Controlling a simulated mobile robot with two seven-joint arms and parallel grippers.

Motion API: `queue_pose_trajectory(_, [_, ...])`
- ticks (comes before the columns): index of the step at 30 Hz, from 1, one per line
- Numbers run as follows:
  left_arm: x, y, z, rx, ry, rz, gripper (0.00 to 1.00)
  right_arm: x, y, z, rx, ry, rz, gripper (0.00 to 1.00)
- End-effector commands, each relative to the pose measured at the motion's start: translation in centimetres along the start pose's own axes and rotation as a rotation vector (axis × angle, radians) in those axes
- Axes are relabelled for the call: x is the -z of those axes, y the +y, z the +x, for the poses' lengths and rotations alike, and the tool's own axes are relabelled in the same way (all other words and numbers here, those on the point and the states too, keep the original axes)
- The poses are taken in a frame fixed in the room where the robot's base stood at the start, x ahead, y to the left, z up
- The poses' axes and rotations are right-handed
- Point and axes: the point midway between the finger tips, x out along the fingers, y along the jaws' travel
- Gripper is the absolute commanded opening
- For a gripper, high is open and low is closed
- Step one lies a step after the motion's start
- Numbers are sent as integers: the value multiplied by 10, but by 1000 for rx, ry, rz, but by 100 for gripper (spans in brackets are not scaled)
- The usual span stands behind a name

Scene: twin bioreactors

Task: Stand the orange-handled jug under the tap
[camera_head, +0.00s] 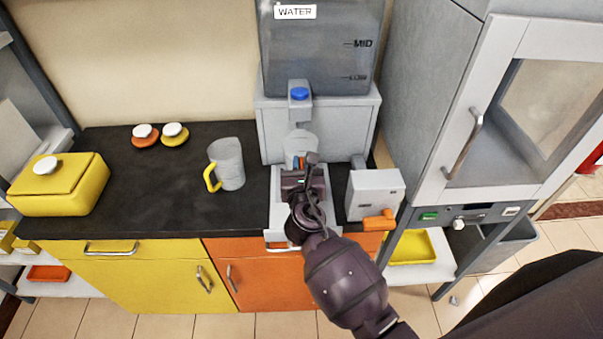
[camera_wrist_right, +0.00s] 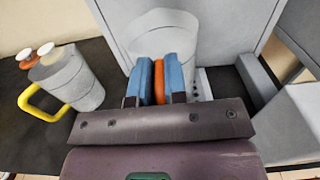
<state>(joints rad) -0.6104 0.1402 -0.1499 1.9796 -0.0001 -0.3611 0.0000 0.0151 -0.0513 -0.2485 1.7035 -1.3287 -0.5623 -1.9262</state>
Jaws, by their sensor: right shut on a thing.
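The orange-handled jug is a pale translucent jug (camera_head: 301,145), partly hidden behind my right gripper in the head view. In the right wrist view its body (camera_wrist_right: 165,38) stands upright and its orange handle (camera_wrist_right: 158,82) is between the blue finger pads. My right gripper (camera_head: 301,163) is shut on that handle; the pads also show in the wrist view (camera_wrist_right: 159,75). The tap (camera_head: 299,100) with a blue button is on the water dispenser, just above the jug in the head view. I cannot tell whether the jug's base touches the dispenser's tray (camera_head: 283,185). My left gripper is not in view.
A yellow-handled jug (camera_head: 229,165) stands left on the black counter (camera_head: 150,195). A yellow box (camera_head: 58,185) and two white-knobbed lids (camera_head: 174,134) are farther left. A grey box with an orange lever (camera_head: 375,192) stands close right of the gripper. A glass-doored cabinet (camera_head: 500,110) is at right.

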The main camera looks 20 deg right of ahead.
Motion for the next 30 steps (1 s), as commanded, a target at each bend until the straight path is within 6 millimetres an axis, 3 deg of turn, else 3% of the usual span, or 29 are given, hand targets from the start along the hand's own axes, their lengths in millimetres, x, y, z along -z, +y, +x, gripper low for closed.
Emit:
queue_pose_trajectory(5, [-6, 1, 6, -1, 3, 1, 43, 25, 1, 1, 0, 2, -2, 0])
queue_pose_trajectory(18, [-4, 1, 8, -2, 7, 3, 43, 30, 1, 4, 0, 1, -1, 0])
queue_pose_trajectory(19, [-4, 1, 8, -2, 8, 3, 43, 31, 1, 4, 0, 1, -1, 15])
queue_pose_trajectory(24, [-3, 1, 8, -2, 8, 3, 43, 30, 1, 4, 0, 1, 0, 39])
queue_pose_trajectory(30, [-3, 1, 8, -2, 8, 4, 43, 30, 1, 4, 0, 1, 0, 39])
